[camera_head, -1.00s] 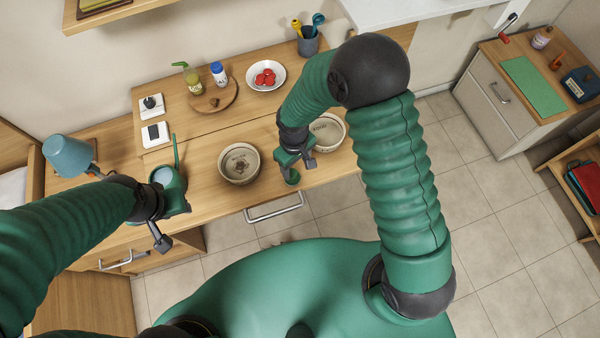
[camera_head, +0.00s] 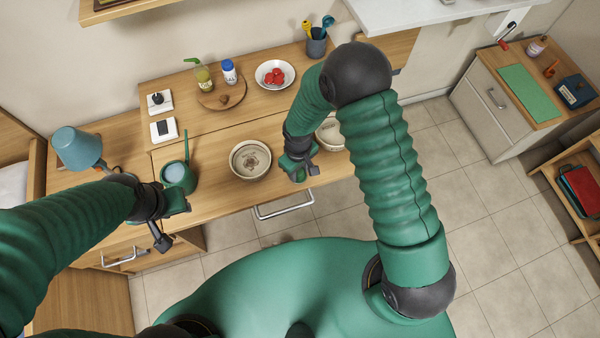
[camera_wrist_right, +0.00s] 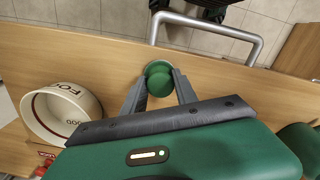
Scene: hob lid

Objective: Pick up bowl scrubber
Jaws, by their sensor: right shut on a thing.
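The bowl scrubber (camera_wrist_right: 159,80) is a small green thing with a round top, seen between the fingers of my right gripper in the right wrist view. My right gripper (camera_head: 302,170) is shut on it, over the front part of the wooden table near the drawer handle. The scrubber's lower part is hard to make out, and I cannot tell whether it touches the table.
A cream bowl (camera_head: 250,160) stands left of my right gripper. A second lettered bowl (camera_head: 331,133) is partly behind my right arm and shows in the right wrist view (camera_wrist_right: 40,108). A plate (camera_head: 275,74), round board and cup stand further back. A metal drawer handle (camera_head: 285,208) juts out in front.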

